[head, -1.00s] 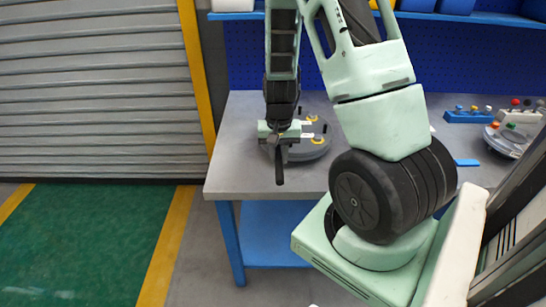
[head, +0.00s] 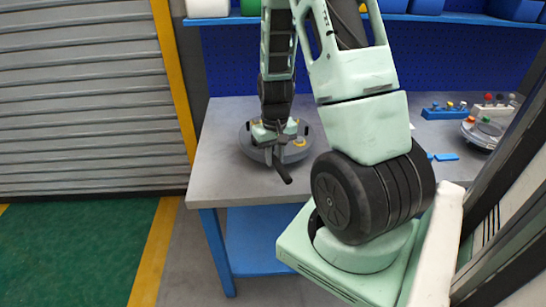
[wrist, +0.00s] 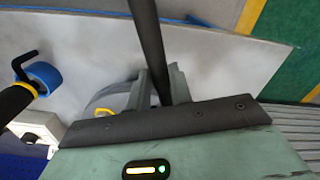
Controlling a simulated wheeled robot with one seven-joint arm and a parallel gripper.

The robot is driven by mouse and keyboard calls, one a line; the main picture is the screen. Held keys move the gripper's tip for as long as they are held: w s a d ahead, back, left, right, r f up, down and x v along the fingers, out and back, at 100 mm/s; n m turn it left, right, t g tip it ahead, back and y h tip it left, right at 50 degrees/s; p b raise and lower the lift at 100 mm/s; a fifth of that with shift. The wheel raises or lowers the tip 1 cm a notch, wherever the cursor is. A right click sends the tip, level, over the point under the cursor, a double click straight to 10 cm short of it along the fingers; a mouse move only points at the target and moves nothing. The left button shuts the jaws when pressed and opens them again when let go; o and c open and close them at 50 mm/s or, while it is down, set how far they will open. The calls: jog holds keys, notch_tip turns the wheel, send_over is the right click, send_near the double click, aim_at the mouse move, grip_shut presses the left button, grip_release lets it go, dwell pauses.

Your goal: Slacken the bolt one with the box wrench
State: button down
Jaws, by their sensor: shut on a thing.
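The round grey flanged shell (head: 246,144) lies on the workbench in the head view, with dark upright posts and yellow rings on top. My gripper (head: 273,132) is over its top and is shut on the box wrench, whose dark handle (head: 283,174) points toward the front right, past the shell's rim. In the wrist view the wrench's black bar (wrist: 149,40) runs up between the fingers of my gripper (wrist: 162,88). Part of the grey shell (wrist: 107,93) shows beside the fingers. The wrench's ring end and bolt one are hidden, so I cannot tell how they meet.
The grey workbench (head: 215,180) is bare left of and in front of the shell. A blue block with knobs (head: 444,111), a round grey part (head: 482,133) and a small blue piece (head: 446,157) lie at the right. A blue shelf and pegboard (head: 225,60) stand behind.

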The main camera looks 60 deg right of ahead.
jog(key=shift+a, duration=0.1)
jog(key=shift+r+p, duration=2.6)
jog(key=shift+r, duration=0.4)
